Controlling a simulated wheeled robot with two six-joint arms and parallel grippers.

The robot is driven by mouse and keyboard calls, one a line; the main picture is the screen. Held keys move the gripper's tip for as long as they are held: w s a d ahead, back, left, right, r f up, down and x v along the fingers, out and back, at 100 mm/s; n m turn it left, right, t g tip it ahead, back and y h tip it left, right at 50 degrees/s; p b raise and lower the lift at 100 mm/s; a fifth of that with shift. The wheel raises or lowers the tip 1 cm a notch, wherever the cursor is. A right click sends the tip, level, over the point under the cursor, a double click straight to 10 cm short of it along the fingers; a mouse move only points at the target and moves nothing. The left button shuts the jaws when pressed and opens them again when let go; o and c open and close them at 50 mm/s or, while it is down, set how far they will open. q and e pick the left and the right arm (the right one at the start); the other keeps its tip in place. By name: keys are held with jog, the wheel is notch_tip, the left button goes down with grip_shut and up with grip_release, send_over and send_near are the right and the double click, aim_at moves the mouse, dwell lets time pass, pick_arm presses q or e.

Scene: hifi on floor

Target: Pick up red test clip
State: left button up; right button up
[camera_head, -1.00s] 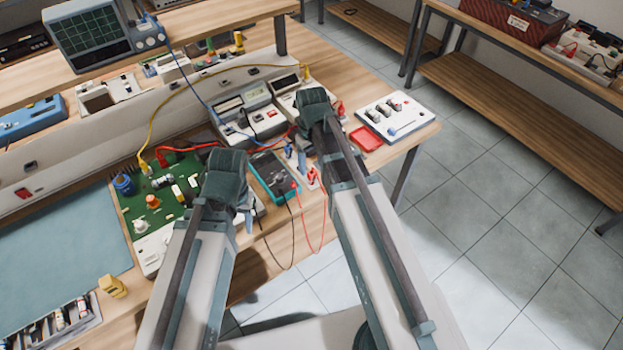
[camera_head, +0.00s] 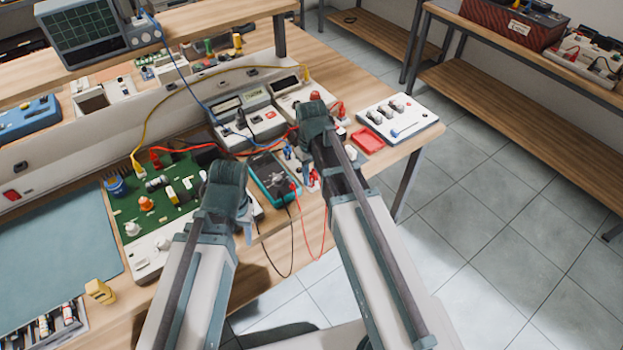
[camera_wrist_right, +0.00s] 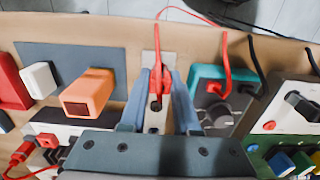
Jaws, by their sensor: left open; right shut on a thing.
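The red test clip (camera_wrist_right: 156,80) stands between the two blue fingers of my right gripper (camera_wrist_right: 158,105) in the right wrist view. The fingers are shut on it, over a pale plate at the bench's front edge. A red lead loops from the clip. In the head view my right gripper (camera_head: 307,177) is in front of the bench instruments, and its wrist partly hides the clip. My left gripper (camera_head: 248,230) is open beside the green circuit board; its wrist hides most of its fingers.
A teal multimeter (camera_head: 272,178) with red and black leads lies between my grippers. The green circuit board (camera_head: 155,210) is to the left. A red tray (camera_head: 367,139) and a white switch panel (camera_head: 398,117) are at the right. An orange block (camera_wrist_right: 88,95) is near my right gripper.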

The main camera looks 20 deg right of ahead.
aim_at(311, 174)
grip_shut()
pick_arm(q)
jog(key=shift+r, duration=0.15)
pick_arm(e)
jog(key=shift+r, duration=0.1)
